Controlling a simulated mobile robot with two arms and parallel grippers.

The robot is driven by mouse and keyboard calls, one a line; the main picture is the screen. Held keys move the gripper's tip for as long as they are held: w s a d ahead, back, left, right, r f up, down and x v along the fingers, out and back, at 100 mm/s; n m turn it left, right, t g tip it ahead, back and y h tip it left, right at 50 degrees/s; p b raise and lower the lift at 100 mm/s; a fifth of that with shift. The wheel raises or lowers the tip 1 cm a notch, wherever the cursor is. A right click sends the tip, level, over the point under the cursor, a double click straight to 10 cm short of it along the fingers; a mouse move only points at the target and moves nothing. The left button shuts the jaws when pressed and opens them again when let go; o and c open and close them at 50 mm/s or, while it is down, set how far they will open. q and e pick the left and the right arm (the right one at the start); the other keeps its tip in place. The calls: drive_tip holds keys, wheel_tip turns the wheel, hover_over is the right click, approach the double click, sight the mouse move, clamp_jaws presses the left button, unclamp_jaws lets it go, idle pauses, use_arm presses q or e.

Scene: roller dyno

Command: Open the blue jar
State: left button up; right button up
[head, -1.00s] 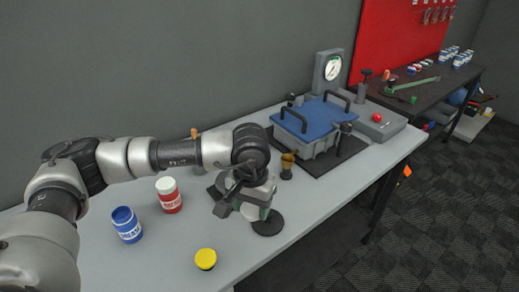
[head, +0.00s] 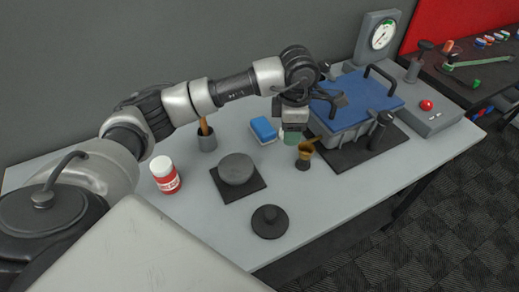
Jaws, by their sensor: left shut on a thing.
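The blue jar is not in view now; the lower left of the head view is blocked. In the earlier frame it stands on the table with a dark, open-looking top, and a yellow lid lies near it. Neither shows now. My left gripper (head: 292,122) points down over the far part of the table, in front of the blue-lidded box. It is shut on a small pale green thing (head: 290,138), mostly hidden by the gripper, so I cannot tell what it is. My right gripper is not in view.
A red jar with a white lid (head: 166,175) stands at left. The blue-lidded box (head: 345,137) stands at right. The front table edge is clear.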

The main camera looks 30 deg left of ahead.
sight(273, 154)
use_arm(q)
drive_tip(key=n, duration=0.3)
drive_tip(key=w+a+n, duration=0.1)
drive_tip(key=n, duration=0.1)
drive_tip(key=shift+f, duration=0.2)
drive_tip(key=n, duration=0.2)
drive_tip(key=a+n, duration=0.1)
drive_tip(key=n, duration=0.2)
drive_tip(key=shift+w+f, duration=0.15)
drive_tip(key=shift+w, duration=0.05)
drive_tip(key=a+f+n, duration=0.1)
drive_tip(key=f+n, duration=0.2)
drive_tip(key=n, duration=0.1)
drive_tip(key=a+f+n+p, duration=0.1)
drive_tip(key=f+n, duration=0.3)
drive_tip(key=n, duration=0.1)
drive_tip(key=a+f+n+p, duration=0.1)
drive_tip(key=f+n, duration=0.3)
drive_tip(key=shift+w+a+f+n, duration=0.2)
drive_tip(key=shift+w+n, duration=0.1)
drive_tip(key=shift+f, duration=0.35)
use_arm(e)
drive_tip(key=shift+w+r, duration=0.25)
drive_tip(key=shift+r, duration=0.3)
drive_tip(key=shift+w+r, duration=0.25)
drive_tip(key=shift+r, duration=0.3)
